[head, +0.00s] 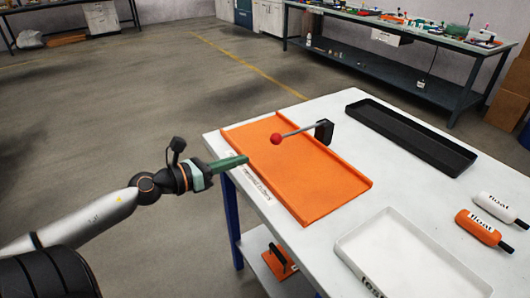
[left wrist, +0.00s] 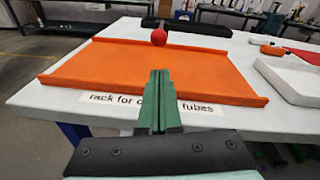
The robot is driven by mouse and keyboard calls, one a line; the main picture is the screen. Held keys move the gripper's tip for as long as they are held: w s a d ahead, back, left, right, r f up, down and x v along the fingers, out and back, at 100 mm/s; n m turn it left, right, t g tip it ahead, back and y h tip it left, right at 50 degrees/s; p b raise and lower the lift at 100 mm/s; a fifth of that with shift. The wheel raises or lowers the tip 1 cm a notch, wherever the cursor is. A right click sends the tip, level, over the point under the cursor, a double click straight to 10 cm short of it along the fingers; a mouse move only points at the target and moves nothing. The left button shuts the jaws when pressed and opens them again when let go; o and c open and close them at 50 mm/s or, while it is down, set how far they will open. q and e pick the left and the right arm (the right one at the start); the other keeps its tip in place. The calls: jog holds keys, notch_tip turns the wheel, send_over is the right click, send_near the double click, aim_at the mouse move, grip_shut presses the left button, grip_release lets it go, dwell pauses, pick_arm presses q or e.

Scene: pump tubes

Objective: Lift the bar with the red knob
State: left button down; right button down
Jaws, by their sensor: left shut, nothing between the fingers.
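The red knob (head: 276,139) is a ball on the end of a thin grey bar (head: 300,130). The bar runs to a black block (head: 324,131) at the back edge of the orange rack (head: 290,178). The knob also shows in the left wrist view (left wrist: 159,37), beyond the orange rack (left wrist: 130,72). My left gripper (head: 243,160) has green fingers that are shut and empty. It is at the rack's front left edge, short of the knob and apart from it. In the left wrist view the fingers (left wrist: 158,78) point toward the knob. My right gripper is not in view.
A long black tray (head: 408,138) lies at the back of the white table. A white tray (head: 405,262) is at the front right. A white float bottle (head: 498,208) and an orange float bottle (head: 483,229) lie at the right. A workbench (head: 395,65) stands behind.

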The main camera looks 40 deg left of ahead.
pick_arm(q)
jog(key=x, duration=0.3)
jog(key=shift+w, duration=0.15)
jog(key=shift+p+x, duration=0.55)
jog(key=shift+x, duration=1.25)
jog(key=shift+w+d+f, duration=0.15)
jog(key=shift+w+d, duration=0.1)
jog(key=shift+w, duration=0.4)
